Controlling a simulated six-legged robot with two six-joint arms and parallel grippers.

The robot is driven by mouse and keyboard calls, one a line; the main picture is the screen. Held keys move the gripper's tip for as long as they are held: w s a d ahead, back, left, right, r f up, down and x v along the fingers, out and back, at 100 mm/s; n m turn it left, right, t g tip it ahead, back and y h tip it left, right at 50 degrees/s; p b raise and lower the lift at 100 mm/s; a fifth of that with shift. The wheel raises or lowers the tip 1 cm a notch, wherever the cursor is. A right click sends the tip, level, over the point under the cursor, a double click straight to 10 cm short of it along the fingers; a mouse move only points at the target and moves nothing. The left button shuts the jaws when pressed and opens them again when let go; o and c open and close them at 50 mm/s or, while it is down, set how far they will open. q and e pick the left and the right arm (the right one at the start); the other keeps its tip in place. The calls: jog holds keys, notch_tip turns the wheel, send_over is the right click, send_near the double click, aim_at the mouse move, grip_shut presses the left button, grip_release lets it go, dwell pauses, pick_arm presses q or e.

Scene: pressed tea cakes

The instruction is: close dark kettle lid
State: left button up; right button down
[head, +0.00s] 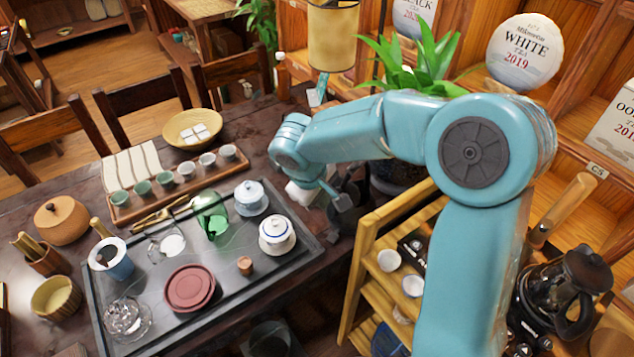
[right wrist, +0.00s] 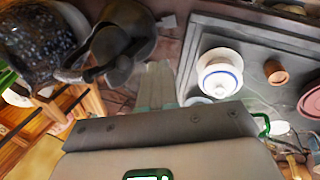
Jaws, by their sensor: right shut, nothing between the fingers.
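The dark kettle (head: 357,186) stands at the right end of the table, partly hidden behind my right gripper in the head view. In the right wrist view the dark kettle (right wrist: 128,22) shows at the top, with a dark handle part reaching left. I cannot tell how its lid sits. My right gripper (head: 343,201) is shut and empty, beside the kettle in the head view. Its fingers (right wrist: 155,85) show together just below the kettle in the right wrist view; contact is unclear. My left gripper is not in view.
A dark tea tray (head: 310,252) holds a white lidded bowl (head: 277,234), a green glass pitcher and a red-brown round piece. A planter with green leaves (head: 420,60) stands behind my right arm. A wooden shelf (head: 365,270) with cups and a black glass pot (head: 575,290) are at right.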

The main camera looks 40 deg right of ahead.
jog(key=d, duration=0.1)
jog(key=d+f, duration=0.1)
jog(key=d, duration=0.1)
jog(key=d+p, duration=0.1)
jog(key=shift+w+d+f, duration=0.15)
jog(key=shift+w+f, duration=0.1)
jog(key=shift+w, duration=0.1)
jog(key=shift+d, duration=0.1)
